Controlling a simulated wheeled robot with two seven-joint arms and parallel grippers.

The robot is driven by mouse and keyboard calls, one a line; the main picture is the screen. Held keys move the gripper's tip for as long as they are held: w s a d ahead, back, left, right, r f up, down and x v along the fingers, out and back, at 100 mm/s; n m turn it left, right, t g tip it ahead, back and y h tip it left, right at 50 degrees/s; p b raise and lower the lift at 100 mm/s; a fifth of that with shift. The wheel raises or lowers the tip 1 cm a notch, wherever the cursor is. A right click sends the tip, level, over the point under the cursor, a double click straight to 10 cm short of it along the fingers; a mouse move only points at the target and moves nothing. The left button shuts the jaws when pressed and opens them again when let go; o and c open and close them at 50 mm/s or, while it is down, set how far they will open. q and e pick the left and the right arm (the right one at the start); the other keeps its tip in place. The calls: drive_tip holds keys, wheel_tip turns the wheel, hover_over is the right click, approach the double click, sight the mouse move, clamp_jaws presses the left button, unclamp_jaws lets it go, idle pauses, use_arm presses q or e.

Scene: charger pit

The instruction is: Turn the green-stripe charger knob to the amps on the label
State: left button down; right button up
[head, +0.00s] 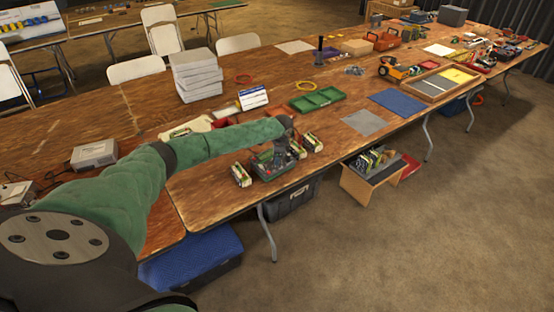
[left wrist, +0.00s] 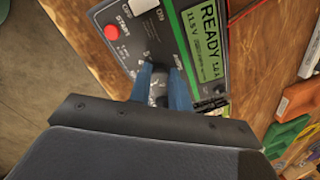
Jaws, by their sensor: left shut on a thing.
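The charger (head: 270,170) is a dark box near the front edge of the table, partly hidden by my left gripper (head: 279,150). In the left wrist view, its dark panel (left wrist: 119,52) has a red START button (left wrist: 111,31), an ON/OFF switch (left wrist: 143,5) and a lit green screen (left wrist: 205,45). The knob's pointer cannot be read. My right gripper is out of view.
Battery packs with pale labels stand beside the charger, one at left (head: 241,174) and one at right (head: 312,142). Behind are a white sign (head: 253,98) and a green tray (head: 318,101). A white stack (head: 196,75) stands farther back.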

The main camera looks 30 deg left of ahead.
use_arm(q)
drive_tip(key=m, duration=0.2)
drive_tip(key=shift+m, duration=0.4)
drive_tip(key=m+b, duration=0.1)
drive_tip(key=m, duration=0.2)
drive_tip(key=shift+m, duration=0.3)
drive_tip(key=m, duration=0.3)
drive_tip(key=shift+m, duration=0.8)
drive_tip(key=c, duration=1.3)
unclamp_jaws()
drive_tip(key=shift+c, duration=0.2)
drive_tip(key=shift+o, duration=0.2)
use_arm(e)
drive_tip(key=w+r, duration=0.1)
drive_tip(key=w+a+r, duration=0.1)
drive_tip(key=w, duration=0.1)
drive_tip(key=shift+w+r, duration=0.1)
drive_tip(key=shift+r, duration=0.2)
